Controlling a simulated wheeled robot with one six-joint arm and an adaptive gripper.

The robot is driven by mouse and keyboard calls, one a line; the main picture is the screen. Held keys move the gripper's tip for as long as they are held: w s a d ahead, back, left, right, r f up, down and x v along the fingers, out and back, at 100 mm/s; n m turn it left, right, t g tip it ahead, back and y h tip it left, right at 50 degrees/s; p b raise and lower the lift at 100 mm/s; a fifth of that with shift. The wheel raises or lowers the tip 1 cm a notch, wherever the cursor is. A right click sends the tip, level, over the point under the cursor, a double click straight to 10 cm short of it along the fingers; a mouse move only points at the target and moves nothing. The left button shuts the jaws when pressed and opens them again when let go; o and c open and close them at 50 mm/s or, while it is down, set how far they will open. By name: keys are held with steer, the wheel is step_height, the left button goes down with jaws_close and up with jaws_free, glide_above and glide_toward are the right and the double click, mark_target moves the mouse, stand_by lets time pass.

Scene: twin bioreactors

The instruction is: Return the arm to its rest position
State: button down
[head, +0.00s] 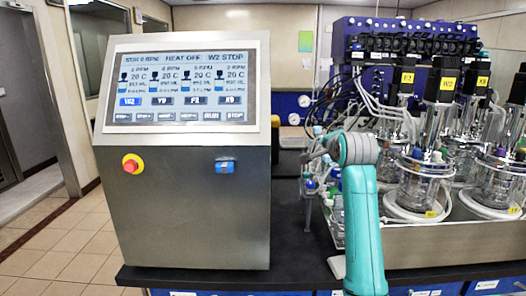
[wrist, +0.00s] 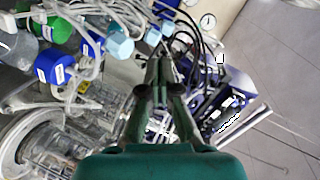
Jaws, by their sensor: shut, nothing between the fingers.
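My gripper (wrist: 160,62) is in the middle of the wrist view. Its two dark green fingers meet at the tips, and nothing is held between them. In the head view my teal arm rises from the lower edge, right of the control console (head: 190,180), and bends at a grey joint. Its end lies near the bottles and tubing between the console and the glass vessels. The gripper's fingers are not clear in the head view. In the wrist view, blue-capped bottles (wrist: 53,66) and white tubing lie left of the fingers, and dark cables lie beyond the tips.
Several glass vessels (head: 418,185) with black motor tops stand on the right of the black bench (head: 190,277). A dark blue pump unit (head: 405,40) is behind them. The console has a lit screen (head: 183,82) and a red button (head: 131,163). Tiled floor is open at left.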

steer(key=s+f+n, duration=0.2)
steer(key=s+f, duration=0.3)
steer(key=f, duration=0.8)
steer(key=s+f+n, duration=0.1)
steer(key=s+f, duration=0.3)
steer(key=f, duration=0.9)
steer(key=s+f+n, duration=0.3)
steer(key=s+f, duration=1.6)
steer(key=s, duration=0.2)
steer(key=s+f+n, duration=0.3)
steer(key=s+n, duration=0.1)
steer(key=s, duration=2)
steer(key=s+r+n, duration=0.1)
steer(key=s+r, duration=0.3)
steer(key=s, duration=0.5)
steer(key=s+r+n, duration=0.2)
steer(key=s+r, duration=0.3)
steer(key=s, duration=0.5)
steer(key=shift+a, duration=0.3)
steer(key=shift+r, duration=0.1)
